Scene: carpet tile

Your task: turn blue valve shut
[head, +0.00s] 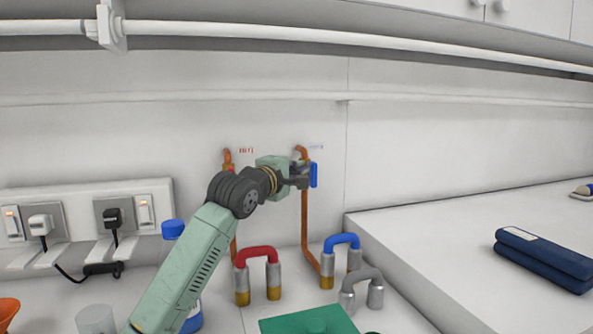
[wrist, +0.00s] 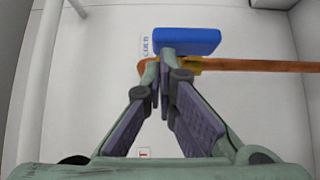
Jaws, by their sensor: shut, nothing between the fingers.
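The blue valve handle (head: 314,175) is on the right copper pipe (head: 304,225) on the back wall. In the wrist view the blue handle (wrist: 187,41) lies lengthwise along the copper pipe (wrist: 260,66), with a brass body partly showing beneath it. My gripper (head: 299,178) is at the valve, reaching in from the left. In the wrist view my gripper (wrist: 164,72) is shut and empty, its fingertips beside the handle's near edge and over the pipe. I cannot tell whether they touch it. In the head view my gripper partly hides the valve.
A left copper pipe (head: 228,160) stands behind my arm. Below are a red-topped fitting (head: 257,254), a blue-topped fitting (head: 341,241), a grey one (head: 362,275) and a green block (head: 310,322). Sockets (head: 112,218) are at left; a folded navy cloth (head: 545,258) lies right.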

